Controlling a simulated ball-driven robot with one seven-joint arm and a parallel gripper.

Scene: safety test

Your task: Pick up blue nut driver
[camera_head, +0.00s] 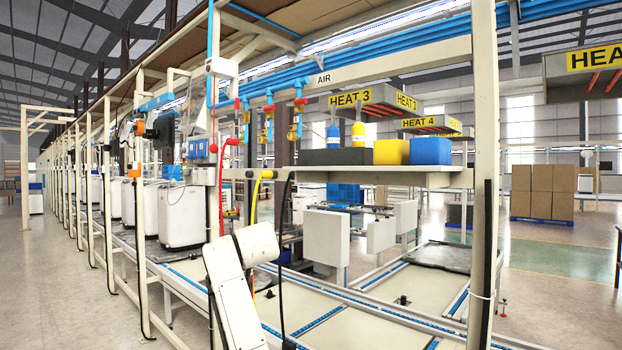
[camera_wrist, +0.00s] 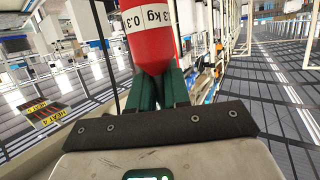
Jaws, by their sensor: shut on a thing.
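My gripper (camera_wrist: 158,88), with two green fingers, is shut on a red cylinder (camera_wrist: 147,45) in the wrist view. The cylinder has a rounded end between the fingers and a white band marked "0.3 kg"; its other end is cut off by the frame. I cannot make out a blue nut driver for certain. In the head view a small blue bottle-shaped thing (camera_head: 333,137) stands upright on a black block on the shelf. My gripper and the red cylinder do not show in the head view; only my white arm links do, low in the middle.
A similar yellow bottle-shaped thing (camera_head: 358,134) stands beside the blue one. A yellow bin (camera_head: 391,152) and a blue bin (camera_head: 430,151) share the shelf (camera_head: 400,177). Upright posts (camera_head: 484,170) and hanging hoses (camera_head: 226,170) frame the line. Conveyor tracks lie below.

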